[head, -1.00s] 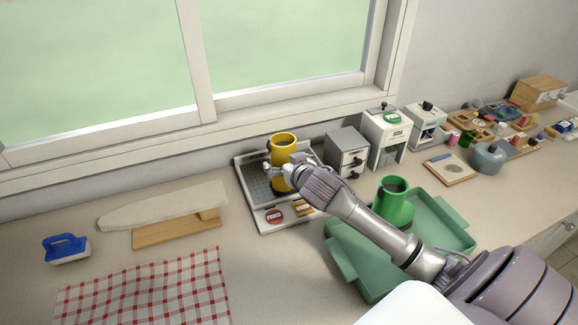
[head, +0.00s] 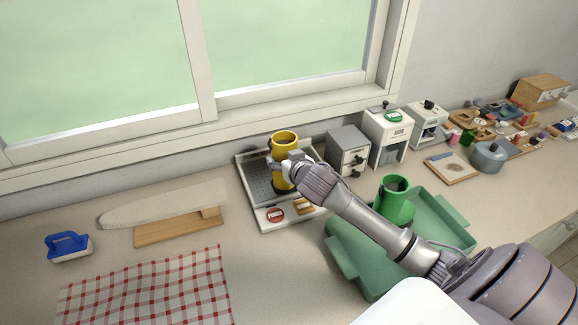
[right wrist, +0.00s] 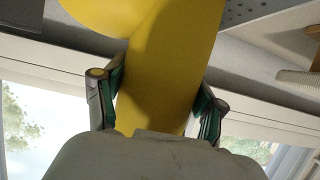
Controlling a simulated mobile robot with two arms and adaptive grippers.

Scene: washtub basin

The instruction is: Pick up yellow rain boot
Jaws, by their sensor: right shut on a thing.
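The yellow rain boot (head: 284,143) stands upright on the perforated tray (head: 256,184) below the window. My right gripper (head: 284,174) reaches it from the front right and is shut on its shaft. In the right wrist view the yellow boot (right wrist: 165,75) fills the middle, between the two fingers of my right gripper (right wrist: 158,100), one on each side. The gripper and wrist hide part of the boot's lower half in the head view. My left gripper is not in view.
A green tray (head: 345,262) holding a green boot (head: 394,199) lies under my right arm. A small grey drawer unit (head: 348,151) stands close right of the boot. An ironing board (head: 165,207), blue brush (head: 68,246) and checked cloth (head: 150,288) lie left.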

